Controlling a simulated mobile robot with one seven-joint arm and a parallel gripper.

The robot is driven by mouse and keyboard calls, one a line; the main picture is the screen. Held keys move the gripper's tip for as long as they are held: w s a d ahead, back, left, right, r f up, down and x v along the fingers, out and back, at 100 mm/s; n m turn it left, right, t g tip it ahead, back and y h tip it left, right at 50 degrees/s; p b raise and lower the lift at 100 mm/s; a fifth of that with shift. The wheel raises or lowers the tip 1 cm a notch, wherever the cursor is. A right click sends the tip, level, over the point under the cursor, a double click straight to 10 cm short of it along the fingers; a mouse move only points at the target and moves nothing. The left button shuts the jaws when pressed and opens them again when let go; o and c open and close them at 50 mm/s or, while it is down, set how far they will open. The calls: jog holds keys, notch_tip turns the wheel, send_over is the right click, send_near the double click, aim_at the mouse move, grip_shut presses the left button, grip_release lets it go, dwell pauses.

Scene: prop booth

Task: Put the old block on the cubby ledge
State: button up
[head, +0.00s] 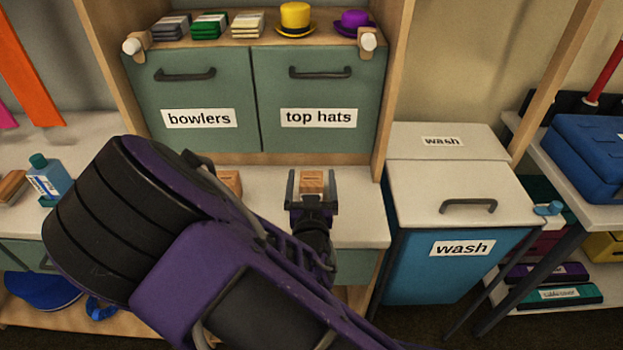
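A small wooden block (312,181) is on the white counter (361,215), seen between the fingers of my gripper (312,184). The fingers are spread, with a gap on each side of the block. A second wooden block (231,182) is to its left on the counter, partly hidden by my arm. I cannot tell from the labels or looks which is the old one. Above the counter, green doors marked "bowlers" (186,92) and "top hats" (316,92) sit under a wooden ledge (222,43), which may be the cubby ledge.
The ledge holds stacked cloths (209,25), a yellow hat (295,20) and a purple hat (354,22). A blue wash bin (430,268) stands right of the counter. A blue bottle (49,180) stands at left. My arm hides much of the counter's middle.

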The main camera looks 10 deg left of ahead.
jog(key=shift+r, duration=0.2)
jog(key=p+v, duration=0.2)
jog(key=v, duration=0.3)
jog(key=p+v, duration=0.1)
jog(key=v, duration=0.4)
jog(key=shift+s+r+p, duration=0.15)
jog(key=shift+r+p, duration=0.1)
jog(key=shift+p, duration=0.1)
jog(key=shift+s+d+f+p, duration=0.15)
jog(key=shift+s+f+p, duration=0.1)
jog(key=shift+s+p, duration=0.5)
